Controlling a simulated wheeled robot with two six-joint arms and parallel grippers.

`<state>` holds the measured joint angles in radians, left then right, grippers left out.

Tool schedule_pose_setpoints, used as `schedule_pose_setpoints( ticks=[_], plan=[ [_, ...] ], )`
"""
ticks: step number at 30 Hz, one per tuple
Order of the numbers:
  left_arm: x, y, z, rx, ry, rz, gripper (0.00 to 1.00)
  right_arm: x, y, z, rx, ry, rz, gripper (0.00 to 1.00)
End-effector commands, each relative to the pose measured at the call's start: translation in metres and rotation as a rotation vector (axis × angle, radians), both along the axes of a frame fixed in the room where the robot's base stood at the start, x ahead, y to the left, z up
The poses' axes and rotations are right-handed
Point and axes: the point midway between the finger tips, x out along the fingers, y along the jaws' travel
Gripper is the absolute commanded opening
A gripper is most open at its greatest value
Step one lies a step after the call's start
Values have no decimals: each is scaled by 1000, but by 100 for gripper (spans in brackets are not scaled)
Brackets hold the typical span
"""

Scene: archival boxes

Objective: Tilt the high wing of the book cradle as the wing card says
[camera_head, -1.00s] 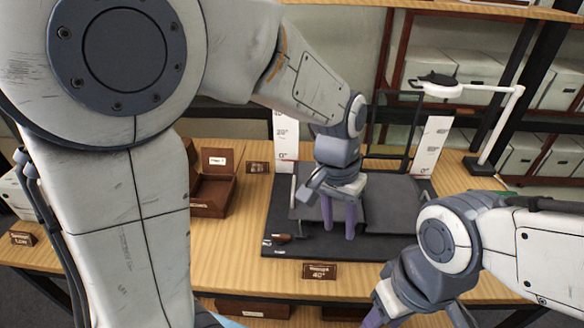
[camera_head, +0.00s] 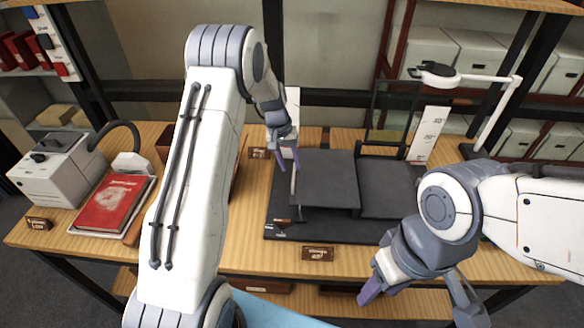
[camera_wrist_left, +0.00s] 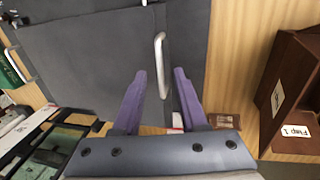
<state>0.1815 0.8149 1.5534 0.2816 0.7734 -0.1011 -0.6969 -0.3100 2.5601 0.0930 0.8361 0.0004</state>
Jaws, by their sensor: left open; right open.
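The dark grey book cradle (camera_head: 283,232) lies on the table. Its left wing (camera_head: 325,180) sits a little above the base, and its right wing (camera_head: 390,190) lies flatter. A silver handle (camera_wrist_left: 160,55) runs along the left wing's outer edge. My left gripper (camera_head: 288,160) is open at that edge; in the left wrist view its fingers (camera_wrist_left: 160,78) stand either side of the handle's line, with gaps showing. A brown wing card (camera_head: 318,253) stands in front, its number too small to read now. My right gripper (camera_head: 418,292) is open and empty at the front right.
A white angle scale (camera_head: 428,135) stands behind the right wing; another (camera_head: 293,100) is partly hidden by my left arm. A lamp (camera_head: 490,110) stands at right. A red book (camera_head: 115,203) and grey device (camera_head: 55,170) are at left. A brown box (camera_wrist_left: 290,95) is near my left gripper.

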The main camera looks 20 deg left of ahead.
Motion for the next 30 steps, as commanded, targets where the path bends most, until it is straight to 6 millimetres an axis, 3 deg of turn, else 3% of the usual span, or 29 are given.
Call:
schedule_pose_setpoints(
  ticks=[7,17,20,21,30],
  plan=[
    [1,-5,-27,-1,2,1,42,0,0,8,0,0,-1,50],
    [2,-6,-30,0,-1,0,42,0,0,8,0,0,-1,50],
    [1,-6,-30,0,-1,0,4,0,0,8,0,0,0,50],
    [1,-6,-30,0,0,0,0,0,0,8,0,0,0,50],
    [1,-6,-30,0,0,0,0,0,0,8,0,0,0,50]
  ],
)
